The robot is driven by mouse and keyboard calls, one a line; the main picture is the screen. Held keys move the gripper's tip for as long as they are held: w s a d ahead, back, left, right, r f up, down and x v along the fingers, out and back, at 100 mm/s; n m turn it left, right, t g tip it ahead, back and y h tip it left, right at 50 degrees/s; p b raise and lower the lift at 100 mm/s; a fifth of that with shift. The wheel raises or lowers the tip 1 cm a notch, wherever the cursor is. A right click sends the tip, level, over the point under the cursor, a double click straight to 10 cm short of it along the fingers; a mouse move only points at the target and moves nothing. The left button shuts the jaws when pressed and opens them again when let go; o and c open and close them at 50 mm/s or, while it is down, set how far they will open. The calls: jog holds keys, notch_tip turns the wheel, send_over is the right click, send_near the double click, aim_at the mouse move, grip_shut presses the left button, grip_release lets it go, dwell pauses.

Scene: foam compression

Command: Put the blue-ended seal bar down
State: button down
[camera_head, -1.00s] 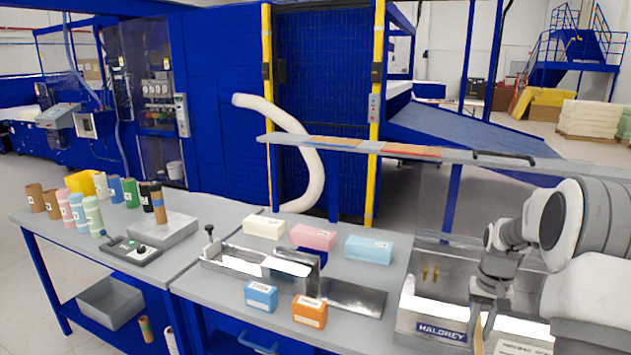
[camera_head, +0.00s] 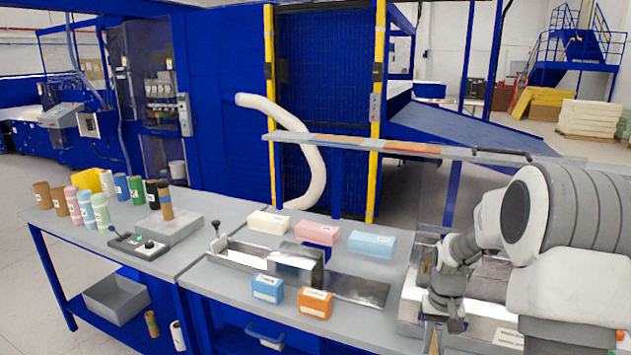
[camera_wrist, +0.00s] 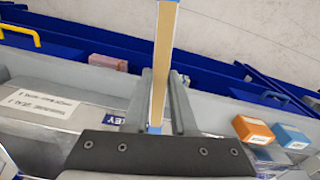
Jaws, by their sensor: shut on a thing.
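My gripper (camera_wrist: 160,105) is shut on the seal bar (camera_wrist: 162,60), a long tan strip with blue at its ends. In the wrist view the bar stands out lengthwise between the two fingers, and its far end runs to the top edge. In the head view my gripper (camera_head: 440,328) is at the lower right, over the front of the silver machine (camera_head: 408,300). The bar is mostly hidden there by the gripper and the picture's lower edge. I cannot tell whether it touches anything below.
An orange block (camera_head: 315,303) and a blue block (camera_head: 267,288) stand on the grey table (camera_head: 225,290), left of my gripper. A metal mould (camera_head: 295,262) and cream, pink and light blue foam blocks (camera_head: 371,244) lie behind. Several coloured rolls (camera_head: 100,210) stand far left.

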jog(key=s+a+f+n, duration=0.1)
jog(key=s+a, duration=0.1)
jog(key=a, duration=0.4)
jog(key=s+a+f+n, duration=0.1)
jog(key=s+a+f, duration=0.1)
jog(key=a, duration=0.4)
jog(key=shift+s+n, duration=0.3)
jog(key=shift+s, duration=0.45)
jog(key=shift+w+d+f, duration=0.1)
jog(key=shift+w, duration=0.05)
